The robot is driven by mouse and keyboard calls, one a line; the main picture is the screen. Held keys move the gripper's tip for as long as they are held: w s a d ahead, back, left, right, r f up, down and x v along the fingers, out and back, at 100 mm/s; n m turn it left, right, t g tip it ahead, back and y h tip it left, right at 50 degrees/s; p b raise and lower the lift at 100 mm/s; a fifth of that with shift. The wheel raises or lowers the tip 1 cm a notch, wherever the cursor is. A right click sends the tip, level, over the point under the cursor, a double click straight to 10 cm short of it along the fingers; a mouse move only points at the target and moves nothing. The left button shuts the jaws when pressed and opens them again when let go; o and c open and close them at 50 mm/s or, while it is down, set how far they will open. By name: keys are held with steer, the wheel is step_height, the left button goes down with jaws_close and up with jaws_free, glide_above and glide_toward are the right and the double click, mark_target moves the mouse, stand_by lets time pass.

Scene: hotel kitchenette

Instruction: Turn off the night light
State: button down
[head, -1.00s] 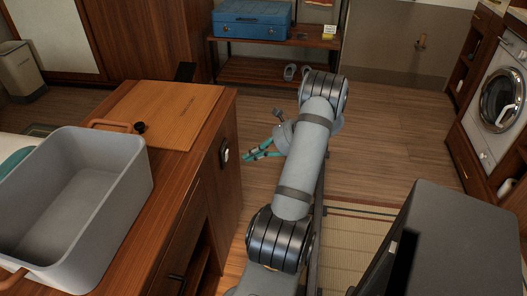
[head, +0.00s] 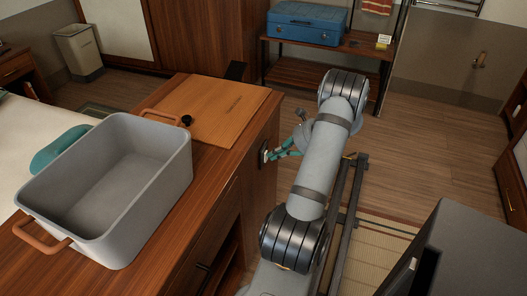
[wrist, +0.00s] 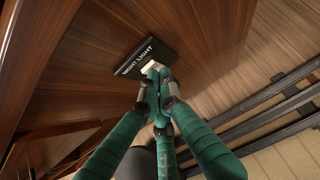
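The night light switch (wrist: 147,57) is a dark plate with white "NIGHT LIGHT" lettering and a pale rocker, set on the wooden cabinet's side. In the head view the switch (head: 263,153) shows on the cabinet's right face. My gripper (wrist: 158,72) has green fingers, closed together with nothing visible held. Its tips are right at the pale rocker and partly cover it. I cannot tell whether they touch it or which way the rocker is tilted. In the head view my gripper (head: 270,155) reaches left to the switch.
On the cabinet top (head: 205,165) are a large grey bin (head: 160,190) with wooden handles and a wooden board (head: 215,110). A blue case (head: 306,22) sits on a shelf behind. A dark box-like object (head: 450,250) stands at lower right. The floor behind my arm is clear.

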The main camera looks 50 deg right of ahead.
steer(key=shift+w+a+r+b, duration=0.1)
steer(key=shift+w+a+b, duration=0.1)
steer(key=shift+b, duration=0.3)
steer(key=shift+s+d+r+p, duration=0.1)
steer(key=shift+r+p, duration=0.55)
steer(key=shift+r, duration=0.1)
steer(key=shift+s, duration=0.1)
